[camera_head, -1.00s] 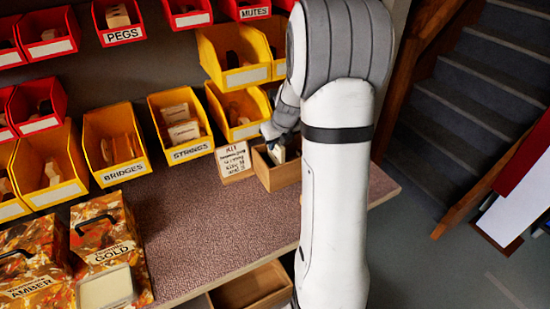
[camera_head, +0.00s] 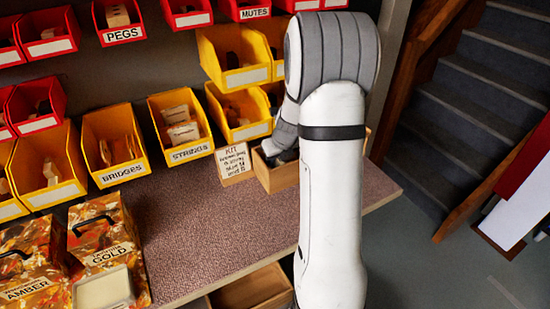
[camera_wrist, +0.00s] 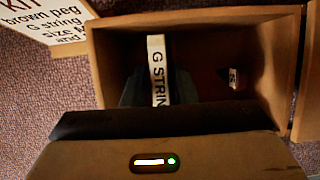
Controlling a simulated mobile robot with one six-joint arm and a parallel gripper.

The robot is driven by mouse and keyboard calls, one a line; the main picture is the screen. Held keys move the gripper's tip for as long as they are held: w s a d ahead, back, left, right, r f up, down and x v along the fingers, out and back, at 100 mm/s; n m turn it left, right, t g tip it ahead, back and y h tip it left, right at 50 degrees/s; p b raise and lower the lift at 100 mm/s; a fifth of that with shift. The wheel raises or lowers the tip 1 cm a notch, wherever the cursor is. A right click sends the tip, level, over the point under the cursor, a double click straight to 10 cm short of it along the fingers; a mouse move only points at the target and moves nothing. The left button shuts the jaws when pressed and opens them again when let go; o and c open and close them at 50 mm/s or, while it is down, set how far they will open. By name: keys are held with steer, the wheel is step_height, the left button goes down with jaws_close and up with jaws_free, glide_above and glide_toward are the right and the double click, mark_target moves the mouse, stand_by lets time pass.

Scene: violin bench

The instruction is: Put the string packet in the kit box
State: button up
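In the wrist view the kit box (camera_wrist: 215,22) fills the middle. The string packet (camera_wrist: 157,62) is a white strip marked "G STRING", seen edge-on and upright inside the box outline. My gripper (camera_wrist: 158,92) reaches down into the box with a dark finger close on each side of the packet, apparently shut on it. In the head view my gripper (camera_head: 280,154) is at the box opening, and the packet is hidden there.
The kit card (camera_head: 234,163) stands left of the box. Yellow bins, including the strings bin (camera_head: 190,153), line the back. The bench middle (camera_head: 200,230) is clear.

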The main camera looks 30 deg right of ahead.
steer(key=shift+o, duration=0.9)
steer(key=shift+r, duration=0.3)
steer(key=p+v, duration=0.1)
steer(key=v, duration=0.9)
steer(key=shift+s+r+p, duration=0.15)
steer(key=shift+r+p, duration=0.1)
steer(key=shift+p, duration=0.15)
steer(key=s+a+r+n, duration=0.2)
steer(key=s+a+n, duration=0.3)
steer(key=n, duration=0.7)
steer(key=s+a+r+n+g, duration=0.1)
steer(key=s+a+r+n, duration=0.1)
steer(key=s+a+n, duration=0.4)
steer(key=s+a+r+n+g, duration=0.1)
steer(key=s+a+n, duration=0.5)
steer(key=s+n, duration=0.5)
steer(key=n, duration=0.6)
steer(key=shift+r+n, duration=0.4)
